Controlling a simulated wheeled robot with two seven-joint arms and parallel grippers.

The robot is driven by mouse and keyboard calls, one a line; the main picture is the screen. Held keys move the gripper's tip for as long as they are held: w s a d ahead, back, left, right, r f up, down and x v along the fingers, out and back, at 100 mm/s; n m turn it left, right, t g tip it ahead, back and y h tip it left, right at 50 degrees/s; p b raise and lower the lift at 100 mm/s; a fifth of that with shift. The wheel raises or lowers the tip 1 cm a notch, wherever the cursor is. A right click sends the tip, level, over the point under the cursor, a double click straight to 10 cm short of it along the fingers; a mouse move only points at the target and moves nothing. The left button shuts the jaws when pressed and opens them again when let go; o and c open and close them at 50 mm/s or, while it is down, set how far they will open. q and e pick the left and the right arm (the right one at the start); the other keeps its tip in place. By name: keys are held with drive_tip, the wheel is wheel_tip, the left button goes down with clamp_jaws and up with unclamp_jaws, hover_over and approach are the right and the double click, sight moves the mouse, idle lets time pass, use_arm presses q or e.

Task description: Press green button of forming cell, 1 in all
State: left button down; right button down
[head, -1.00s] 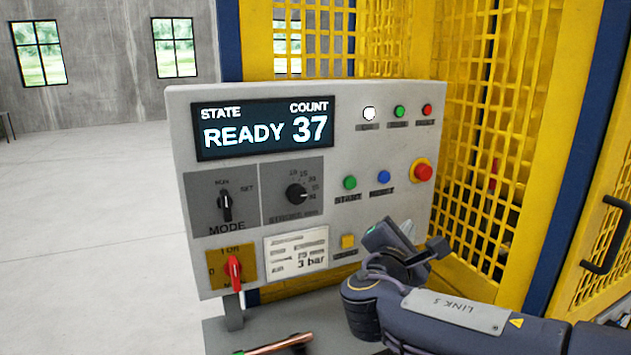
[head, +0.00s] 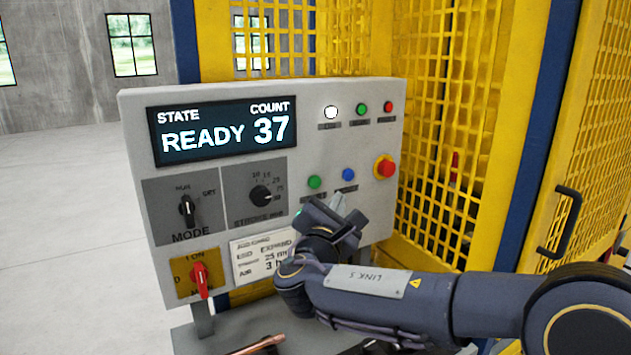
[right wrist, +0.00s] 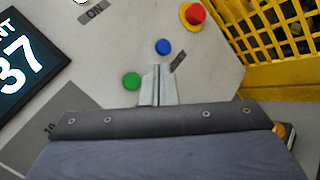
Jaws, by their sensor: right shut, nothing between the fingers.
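The forming cell's grey control panel (head: 225,185) stands upright in the head view, and its display reads READY, count 37. The green button (head: 314,182) is on its middle row, left of a blue button (head: 348,174). My right gripper (head: 338,204) is shut and empty, just below and right of the green button, partly covering the labels. In the right wrist view the closed fingertips (right wrist: 157,82) point between the green button (right wrist: 131,81) and the blue button (right wrist: 163,47), nearer the green; I see no contact. My left gripper is not in view.
A red emergency knob (head: 385,167) on a yellow base sits right of the blue button. Indicator lamps, including a green one (head: 362,108), line the top. Yellow mesh guarding (head: 440,130) stands behind and right. A copper tube (head: 258,345) lies below the panel.

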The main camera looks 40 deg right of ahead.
sight(315, 182)
drive_tip(key=w, duration=0.6)
drive_tip(key=shift+w+d+p, duration=0.15)
drive_tip(key=shift+d+p, duration=0.2)
idle(0.5)
idle(1.2)
drive_tip(key=shift+w, duration=0.4)
